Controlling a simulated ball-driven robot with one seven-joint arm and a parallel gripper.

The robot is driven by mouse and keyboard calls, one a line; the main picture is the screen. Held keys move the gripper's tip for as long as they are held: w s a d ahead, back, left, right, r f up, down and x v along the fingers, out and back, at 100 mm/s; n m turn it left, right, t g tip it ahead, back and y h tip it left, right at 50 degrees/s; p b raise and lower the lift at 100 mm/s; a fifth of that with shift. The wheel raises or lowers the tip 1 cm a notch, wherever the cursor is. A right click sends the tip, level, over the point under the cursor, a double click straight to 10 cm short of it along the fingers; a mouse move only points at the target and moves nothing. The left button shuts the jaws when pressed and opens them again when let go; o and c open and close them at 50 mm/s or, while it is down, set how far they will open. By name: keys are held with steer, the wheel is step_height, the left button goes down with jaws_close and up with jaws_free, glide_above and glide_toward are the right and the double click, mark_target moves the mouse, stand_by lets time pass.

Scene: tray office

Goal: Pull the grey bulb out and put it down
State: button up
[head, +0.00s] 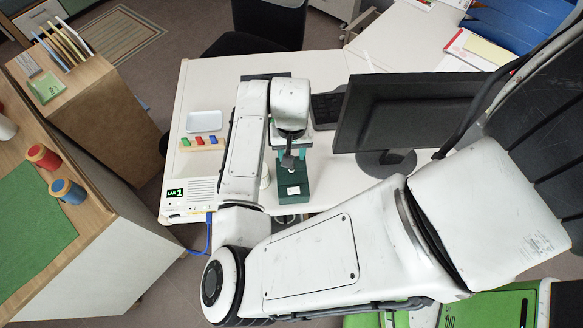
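My gripper (289,161) is at the end of my arm, small and dark, pointing down over a dark green stand (293,190) on the white desk. The stand has teal upright parts and a small white label on its front. My arm and gripper cover part of the stand's top. I cannot make out the grey bulb; it may be hidden by my gripper or arm. Whether the fingers are open or shut is too small to tell.
A small white tray (205,121) lies on the desk at left, behind a wooden rack (203,147) with coloured pieces. A white box (190,198) with a green display stands at the front left edge. A black monitor (400,115) and keyboard (327,108) are to the right.

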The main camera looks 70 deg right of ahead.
step_height(320, 180, down, 7)
steer(key=b, duration=0.4)
steer(key=shift+f+b, duration=0.2)
steer(key=shift+b, duration=0.2)
steer(key=shift+p, duration=0.4)
stand_by(0.6)
steer(key=shift+c, duration=0.2)
jaws_close()
steer(key=shift+r, duration=0.2)
stand_by(0.5)
steer(key=shift+r+p, duration=2.85)
